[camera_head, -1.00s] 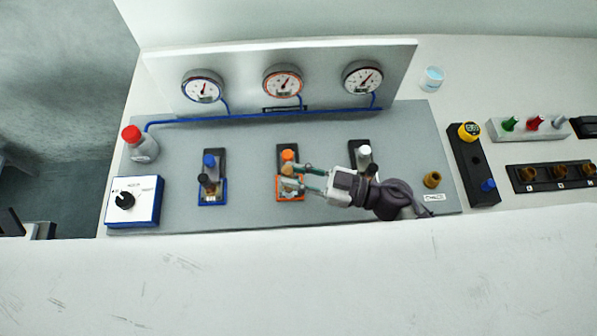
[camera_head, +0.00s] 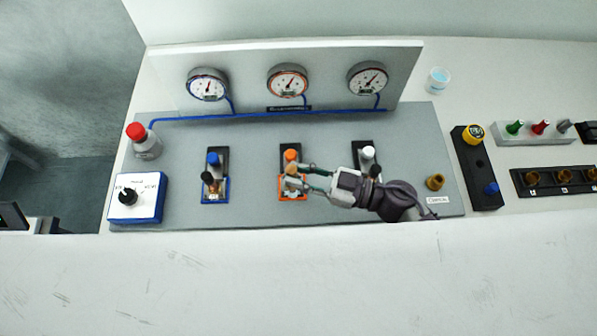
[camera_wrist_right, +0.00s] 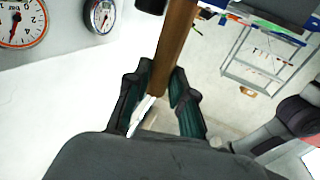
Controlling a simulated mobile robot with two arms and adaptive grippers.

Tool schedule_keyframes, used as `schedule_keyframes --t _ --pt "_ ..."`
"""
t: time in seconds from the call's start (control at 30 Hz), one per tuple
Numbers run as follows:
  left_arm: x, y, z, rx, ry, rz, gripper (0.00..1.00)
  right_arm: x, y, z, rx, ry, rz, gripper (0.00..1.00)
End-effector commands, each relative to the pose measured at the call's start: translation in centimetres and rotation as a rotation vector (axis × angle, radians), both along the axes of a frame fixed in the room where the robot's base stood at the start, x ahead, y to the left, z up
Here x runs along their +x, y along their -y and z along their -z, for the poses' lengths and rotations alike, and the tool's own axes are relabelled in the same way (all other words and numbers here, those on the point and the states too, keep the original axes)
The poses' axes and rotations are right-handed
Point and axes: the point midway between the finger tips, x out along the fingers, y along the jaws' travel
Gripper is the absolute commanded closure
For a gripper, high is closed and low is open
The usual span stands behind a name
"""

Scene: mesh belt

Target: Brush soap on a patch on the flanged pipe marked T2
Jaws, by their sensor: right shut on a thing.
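A white cup of light-blue liquid (camera_head: 437,80) stands behind the panel. My left gripper is not in view.
Three gauges (camera_head: 288,80) stand on a board behind the fittings, with a blue tube (camera_head: 270,114) below. A black block (camera_head: 476,165) is right of the panel. The bench front is clear.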

Motion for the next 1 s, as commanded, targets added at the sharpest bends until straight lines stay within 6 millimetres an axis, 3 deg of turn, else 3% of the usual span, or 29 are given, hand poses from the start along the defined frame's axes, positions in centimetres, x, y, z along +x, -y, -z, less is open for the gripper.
schedule_keyframes --t 0.63,1.0 --pt "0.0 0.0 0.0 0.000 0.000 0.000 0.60 -2.1 0.0 -1.2 0.000 0.000 -0.002 1.00" --pt "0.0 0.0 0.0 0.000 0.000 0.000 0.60 -3.4 0.0 -3.7 -0.001 0.001 -0.003 1.00"
